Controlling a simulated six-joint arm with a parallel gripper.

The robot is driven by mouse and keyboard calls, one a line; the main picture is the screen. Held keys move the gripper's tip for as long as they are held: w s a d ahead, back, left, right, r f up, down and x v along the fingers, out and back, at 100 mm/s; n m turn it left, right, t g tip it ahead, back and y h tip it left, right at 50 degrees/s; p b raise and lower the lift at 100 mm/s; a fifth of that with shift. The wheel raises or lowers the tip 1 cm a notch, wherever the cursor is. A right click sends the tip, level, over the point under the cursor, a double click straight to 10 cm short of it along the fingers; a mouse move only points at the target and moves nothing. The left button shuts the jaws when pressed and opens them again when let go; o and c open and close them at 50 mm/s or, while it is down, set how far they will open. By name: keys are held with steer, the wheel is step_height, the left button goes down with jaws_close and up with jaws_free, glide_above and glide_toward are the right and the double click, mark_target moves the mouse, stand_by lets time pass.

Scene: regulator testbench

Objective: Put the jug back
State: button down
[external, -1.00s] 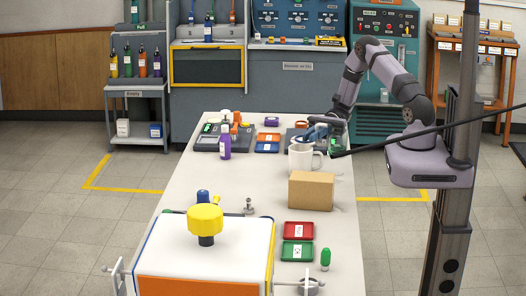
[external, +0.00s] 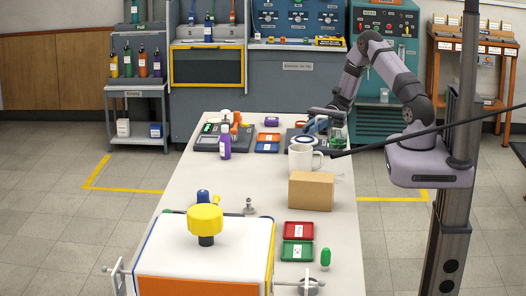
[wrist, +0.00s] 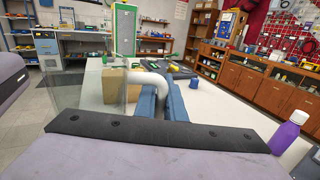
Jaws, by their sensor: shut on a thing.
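The jug has a clear glass body, seen at the left of the wrist view (wrist: 92,92), and a white curved handle between my blue fingers. In the external view its glass (external: 339,133) shows beside my gripper (external: 320,124), at the far right of the table. My gripper, also in the wrist view (wrist: 161,90), is shut on the handle. The jug looks raised above the table; its base is partly hidden. A round blue-and-white piece (external: 305,140) lies below and left of my gripper.
A white mug (external: 301,158) stands close in front, with a cardboard box (external: 311,191) nearer the camera. A purple bottle (external: 224,143) and a dark device (external: 207,143) stand at left. Orange and blue trays (external: 266,147) lie between. The middle-left tabletop is clear.

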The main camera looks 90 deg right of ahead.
step_height(320, 180, up, 7)
steer(key=w+a+f+b, duration=0.25)
steer(key=w+b, duration=0.25)
steer(key=w, duration=0.3)
steer(key=w+a+f+b, duration=0.2)
steer(key=w+f+b, duration=0.15)
steer(key=w, duration=0.55)
steer(key=w+a+r+m+t+h+b, duration=0.1)
steer(key=w+a+r+b, duration=0.25)
steer(key=w+a, duration=0.2)
steer(key=w+a+r+t+b, duration=0.1)
steer(key=w+a+r+b, duration=0.1)
steer(key=w+a+b, duration=0.3)
steer(key=shift+w+d+f+p, duration=0.1)
steer(key=shift+f+p, duration=0.55)
steer(key=shift+f, duration=3.05)
steer(key=shift+w+d+f+p, duration=0.1)
steer(key=shift+f+p, duration=0.5)
steer(key=shift+f, duration=3.05)
steer(key=shift+f, duration=0.15)
steer(key=c, duration=1.8)
jaws_free()
steer(key=shift+c, duration=0.2)
